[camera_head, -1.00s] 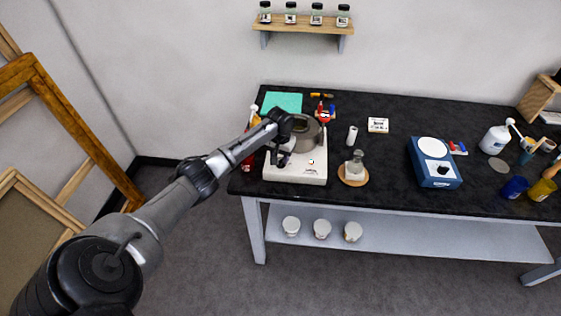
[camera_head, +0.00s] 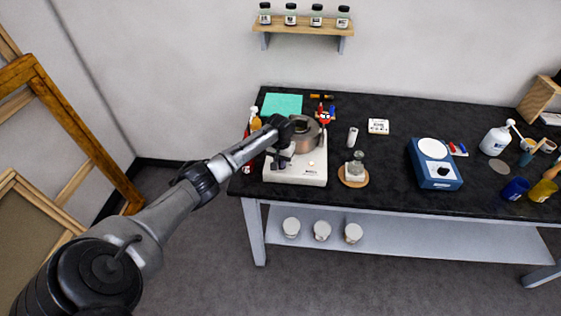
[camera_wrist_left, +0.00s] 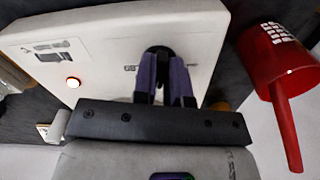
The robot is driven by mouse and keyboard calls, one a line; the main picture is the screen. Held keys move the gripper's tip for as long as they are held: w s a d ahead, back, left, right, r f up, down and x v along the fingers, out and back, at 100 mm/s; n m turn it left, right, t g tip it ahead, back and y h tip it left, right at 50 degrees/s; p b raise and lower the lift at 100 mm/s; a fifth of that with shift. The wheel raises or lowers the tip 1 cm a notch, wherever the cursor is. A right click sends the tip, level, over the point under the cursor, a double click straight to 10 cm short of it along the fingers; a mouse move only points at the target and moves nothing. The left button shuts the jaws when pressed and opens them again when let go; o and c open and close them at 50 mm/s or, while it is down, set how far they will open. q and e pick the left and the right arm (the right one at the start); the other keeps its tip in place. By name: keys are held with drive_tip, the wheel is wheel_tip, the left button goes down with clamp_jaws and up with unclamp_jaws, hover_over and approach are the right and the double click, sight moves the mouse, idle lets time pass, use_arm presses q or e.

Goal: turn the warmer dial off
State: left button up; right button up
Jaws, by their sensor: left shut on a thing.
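The warmer (camera_head: 312,178) is a white, boxy unit at the left end of the black bench, with a metal pot (camera_head: 308,138) on top. My left gripper (camera_head: 279,163) is at the left part of its front. In the left wrist view, the white warmer body (camera_wrist_left: 110,55) fills the upper left. The purple fingers of my left gripper (camera_wrist_left: 165,80) are closed on the dark round dial (camera_wrist_left: 157,52), which they largely hide. The dial's pointer and setting cannot be read. My right gripper is not in view.
A red handled container (camera_wrist_left: 280,60) is close to the gripper in the left wrist view. A teal mat (camera_head: 282,104) lies behind.

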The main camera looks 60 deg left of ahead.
use_arm(q)
clamp_jaws()
drive_tip(key=shift+r+p, duration=0.2)
drive_tip(key=shift+p, duration=0.4)
drive_tip(key=n+p, duration=0.6)
drive_tip(key=p, duration=0.2)
drive_tip(key=shift+w+d+r, duration=0.1)
drive_tip(key=shift+n+p, duration=0.35)
drive_tip(key=shift+n, duration=0.15)
drive_tip(key=shift+n+p, duration=0.55)
drive_tip(key=shift+n, duration=0.35)
drive_tip(key=n, duration=0.1)
drive_tip(key=n+p, duration=0.1)
drive_tip(key=shift+w+f+n, duration=0.1)
drive_tip(key=shift+f+n, duration=0.1)
drive_tip(key=shift+n, duration=0.2)
drive_tip(key=n+p, duration=0.1)
drive_tip(key=n, duration=0.3)
drive_tip(key=shift+w+n, duration=0.1)
drive_tip(key=shift+n, duration=1)
